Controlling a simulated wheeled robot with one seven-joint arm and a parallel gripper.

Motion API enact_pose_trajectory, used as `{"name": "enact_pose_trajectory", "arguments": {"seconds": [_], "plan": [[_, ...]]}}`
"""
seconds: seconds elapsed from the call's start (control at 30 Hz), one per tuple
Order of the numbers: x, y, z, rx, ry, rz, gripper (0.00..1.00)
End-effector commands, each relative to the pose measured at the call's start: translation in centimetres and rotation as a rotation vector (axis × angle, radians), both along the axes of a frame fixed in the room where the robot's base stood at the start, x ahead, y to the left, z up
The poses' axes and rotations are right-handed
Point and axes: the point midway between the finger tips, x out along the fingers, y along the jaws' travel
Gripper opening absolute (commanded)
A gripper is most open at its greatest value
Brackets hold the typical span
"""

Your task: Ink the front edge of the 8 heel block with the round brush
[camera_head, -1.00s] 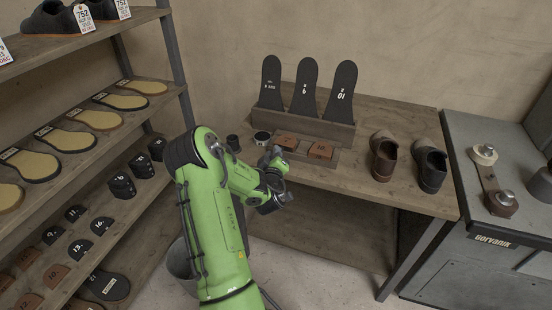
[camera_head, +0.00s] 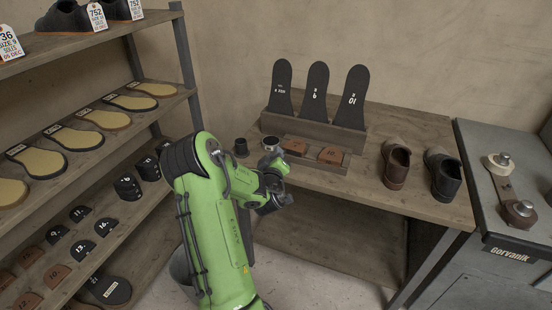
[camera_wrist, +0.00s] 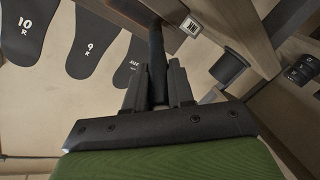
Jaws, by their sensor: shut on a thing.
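Two brown heel blocks sit in a low wooden holder on the bench, a left one (camera_head: 295,147) and a right one (camera_head: 330,155). Their numbers are too small to read surely. My gripper (camera_head: 270,161) is at the bench's front left, just left of the blocks. In the wrist view my gripper (camera_wrist: 158,88) is shut on a dark upright rod (camera_wrist: 156,50), which looks like the round brush's handle. The bristles are hidden. A round tin (camera_head: 267,142) and a small dark cup (camera_head: 240,147) stand behind and left of my gripper.
Three black soles (camera_head: 316,90) stand in a rack behind the blocks. Two shoes (camera_head: 396,163) stand to the right. A shelf unit (camera_head: 120,125) with insoles and heel blocks fills the left. A grey machine (camera_head: 500,215) stands at the right. Bare bench lies before the shoes.

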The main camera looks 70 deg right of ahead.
Motion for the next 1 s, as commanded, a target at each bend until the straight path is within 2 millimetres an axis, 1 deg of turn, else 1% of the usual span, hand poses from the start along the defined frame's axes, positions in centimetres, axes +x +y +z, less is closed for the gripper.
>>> {"name": "enact_pose_trajectory", "arguments": {"seconds": [0.2, 0.6, 0.73, 1.0], "plan": [[0.3, 2.3, 1.2, 0.000, -0.002, 0.001, 0.00], [0.6, 6.2, 3.4, -0.001, -0.001, 0.001, 0.00], [0.6, 6.7, 3.8, 0.001, 0.000, 0.001, 0.00], [0.9, 6.8, 3.8, 0.001, 0.001, 0.006, 0.00]]}}
